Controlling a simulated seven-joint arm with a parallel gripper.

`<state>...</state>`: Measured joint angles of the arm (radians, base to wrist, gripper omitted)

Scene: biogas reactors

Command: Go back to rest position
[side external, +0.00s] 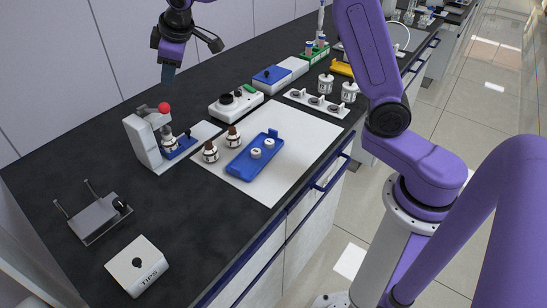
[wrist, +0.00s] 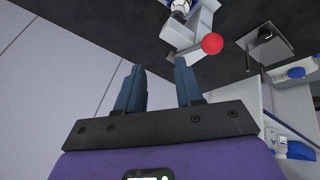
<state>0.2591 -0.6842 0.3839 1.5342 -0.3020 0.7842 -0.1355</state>
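My gripper (side external: 168,72) hangs high over the back edge of the black bench in the side external view, above and apart from the white device with the red ball knob. In the wrist view my gripper (wrist: 159,88) shows two blue-grey fingers standing apart, with nothing between them. The white device (side external: 144,142) stands upright on the bench, its red ball (side external: 164,107) at the top. A small bottle (side external: 168,142) sits at this device beside a blue part (side external: 183,142). The red ball also shows in the wrist view (wrist: 212,44).
Two brown-capped bottles (side external: 210,152) (side external: 233,137) and a blue tray (side external: 240,168) with two white caps stand on a white mat (side external: 300,135). A grey holder (side external: 100,218) and a white TIPS box (side external: 136,266) are at front left. The wall (side external: 60,60) is close behind my gripper.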

